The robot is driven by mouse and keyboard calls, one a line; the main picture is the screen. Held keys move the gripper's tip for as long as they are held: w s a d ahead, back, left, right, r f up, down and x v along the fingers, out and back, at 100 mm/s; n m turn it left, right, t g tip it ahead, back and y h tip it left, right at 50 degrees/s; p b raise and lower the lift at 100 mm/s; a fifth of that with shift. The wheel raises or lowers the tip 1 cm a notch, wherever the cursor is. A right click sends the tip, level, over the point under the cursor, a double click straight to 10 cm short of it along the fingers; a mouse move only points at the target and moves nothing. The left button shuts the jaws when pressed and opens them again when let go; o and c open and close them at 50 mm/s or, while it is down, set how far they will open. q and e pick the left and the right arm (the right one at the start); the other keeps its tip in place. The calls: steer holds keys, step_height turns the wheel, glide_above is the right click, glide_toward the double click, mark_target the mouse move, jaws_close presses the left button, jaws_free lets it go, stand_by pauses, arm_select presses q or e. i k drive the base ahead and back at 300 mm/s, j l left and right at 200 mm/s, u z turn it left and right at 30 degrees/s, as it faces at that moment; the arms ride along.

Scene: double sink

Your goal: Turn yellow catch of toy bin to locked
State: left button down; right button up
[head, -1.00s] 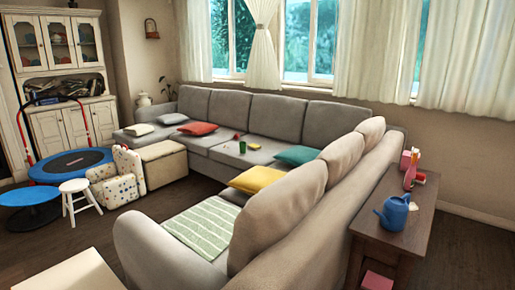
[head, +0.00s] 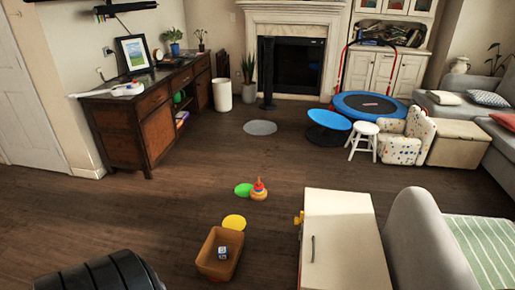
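A cream box (head: 340,230) with a grey handle stands at the lower right of centre in the head view, cut by the bottom edge. A small yellow piece (head: 298,217) sticks out from its left side near the far corner; it looks like the yellow catch. It is too small to tell whether it is locked. I cannot tell for sure that this box is the toy bin. Neither of my grippers is in view.
An open brown bin (head: 210,268) holding a small cube stands left of the box. A sofa (head: 425,245) stands close on the right. Floor at left is largely clear.

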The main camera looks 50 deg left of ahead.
mark_target(297, 220)
steer(key=j+u, duration=0.35)
steer(key=j, duration=0.25)
steer(key=i+j+u, duration=0.1)
steer(key=j+u, duration=0.25)
steer(key=j, duration=0.2)
